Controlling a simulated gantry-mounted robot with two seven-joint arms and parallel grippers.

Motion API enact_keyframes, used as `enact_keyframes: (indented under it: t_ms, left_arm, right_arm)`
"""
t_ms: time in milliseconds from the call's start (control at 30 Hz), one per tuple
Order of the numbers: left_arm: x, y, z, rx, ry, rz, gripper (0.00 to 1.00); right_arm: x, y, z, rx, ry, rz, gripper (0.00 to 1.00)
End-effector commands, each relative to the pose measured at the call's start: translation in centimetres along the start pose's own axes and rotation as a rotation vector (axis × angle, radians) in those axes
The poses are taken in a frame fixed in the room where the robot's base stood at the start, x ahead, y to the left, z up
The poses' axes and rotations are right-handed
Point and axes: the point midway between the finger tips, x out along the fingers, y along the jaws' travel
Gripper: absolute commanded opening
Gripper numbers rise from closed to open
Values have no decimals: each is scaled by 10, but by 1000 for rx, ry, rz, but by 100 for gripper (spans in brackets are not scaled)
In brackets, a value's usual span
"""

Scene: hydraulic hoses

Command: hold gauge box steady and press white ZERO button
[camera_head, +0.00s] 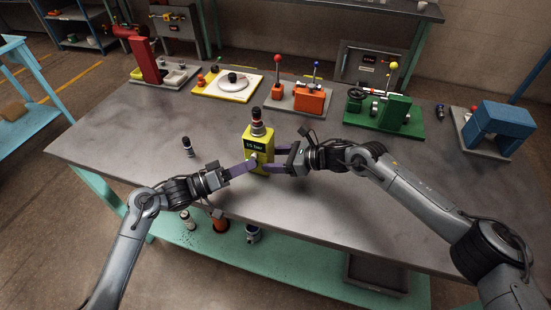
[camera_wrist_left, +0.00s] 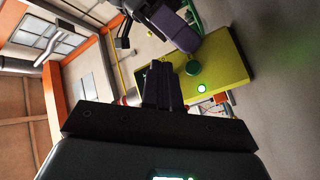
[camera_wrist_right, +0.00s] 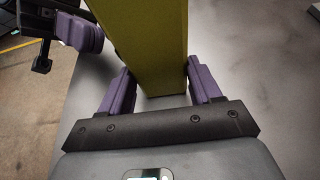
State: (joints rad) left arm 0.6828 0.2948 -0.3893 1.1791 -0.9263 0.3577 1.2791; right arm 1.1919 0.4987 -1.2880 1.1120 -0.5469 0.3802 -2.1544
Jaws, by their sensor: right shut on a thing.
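The yellow gauge box (camera_head: 267,142) stands upright on the table, with a "15 bar" display on its front and a dark fitting (camera_head: 257,122) on top. My right gripper (camera_head: 276,159) is shut on it, with a purple finger on each side, as the right wrist view shows. My left gripper (camera_head: 248,166) has its fingers together and empty, in front of the box's face.
A small dark fitting (camera_head: 187,146) stands left of the box. Along the back are a red press (camera_head: 147,55), a yellow-edged plate (camera_head: 228,85), an orange lever unit (camera_head: 290,92), a green valve stand (camera_head: 385,112) and a blue block (camera_head: 497,125). The table's front is clear.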

Motion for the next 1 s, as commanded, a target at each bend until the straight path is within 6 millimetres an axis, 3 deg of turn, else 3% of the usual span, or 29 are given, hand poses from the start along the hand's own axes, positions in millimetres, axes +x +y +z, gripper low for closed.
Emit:
enact_keyframes:
  t_ms: [1000]
  left_arm:
    - [7,-4,-6,0,1,0,0]
  right_arm:
    - [0,1,2,-2,-3,2,14]
